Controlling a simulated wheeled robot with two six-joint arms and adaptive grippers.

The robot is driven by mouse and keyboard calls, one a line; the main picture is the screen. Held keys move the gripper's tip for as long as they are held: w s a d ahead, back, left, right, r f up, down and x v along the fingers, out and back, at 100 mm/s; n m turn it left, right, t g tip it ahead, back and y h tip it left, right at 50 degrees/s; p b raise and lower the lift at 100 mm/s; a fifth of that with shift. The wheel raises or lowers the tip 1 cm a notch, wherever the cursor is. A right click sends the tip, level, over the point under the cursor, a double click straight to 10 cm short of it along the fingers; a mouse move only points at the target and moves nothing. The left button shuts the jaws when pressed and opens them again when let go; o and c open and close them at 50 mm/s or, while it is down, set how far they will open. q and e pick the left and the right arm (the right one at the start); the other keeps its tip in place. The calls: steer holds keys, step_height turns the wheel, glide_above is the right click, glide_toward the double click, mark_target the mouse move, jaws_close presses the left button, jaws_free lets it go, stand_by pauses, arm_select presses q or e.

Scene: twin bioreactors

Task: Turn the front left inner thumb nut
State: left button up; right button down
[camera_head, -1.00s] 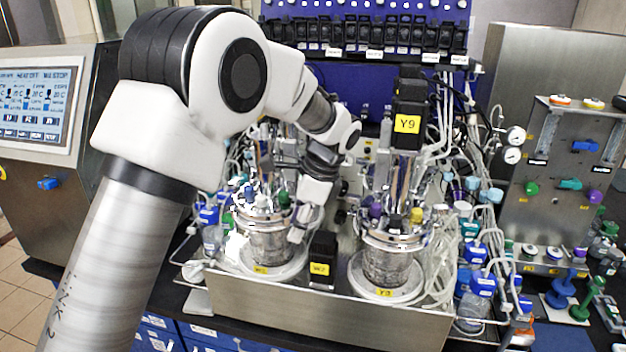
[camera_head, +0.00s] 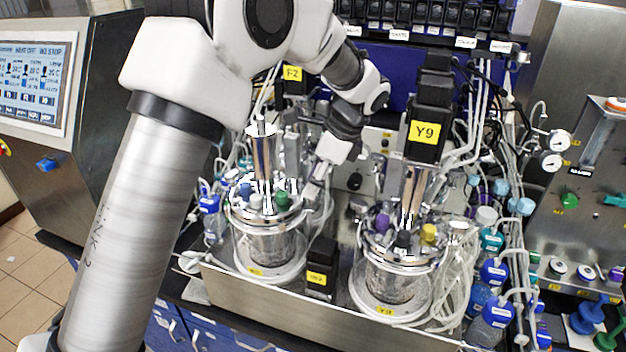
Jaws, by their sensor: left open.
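The left bioreactor (camera_head: 270,247) is a glass vessel with a shiny metal head plate, a tall metal column and blue, white and green caps on top. The thumb nuts on its rim are too small to tell apart. My left gripper (camera_head: 312,190) points down at the right side of this head plate, close to the green cap (camera_head: 283,200). It is open; I see nothing between its fingers, and cannot tell whether it touches the rim. My right gripper is not in view.
A small black block (camera_head: 320,268) sits between the vessels. Tubes and blue-capped bottles (camera_head: 494,313) crowd the right side. A screen cabinet (camera_head: 60,100) stands left.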

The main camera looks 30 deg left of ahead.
arm_select(q)
steer(key=w+f, duration=0.1)
steer(key=w+a+f, duration=0.1)
steer(key=f, duration=0.1)
steer(key=shift+s+d, duration=0.1)
steer(key=shift+s, duration=0.05)
steer(key=shift+c, duration=0.7)
steer(key=shift+s+r, duration=0.25)
steer(key=shift+s, duration=0.1)
jaws_close()
steer(key=shift+w+f, duration=0.1)
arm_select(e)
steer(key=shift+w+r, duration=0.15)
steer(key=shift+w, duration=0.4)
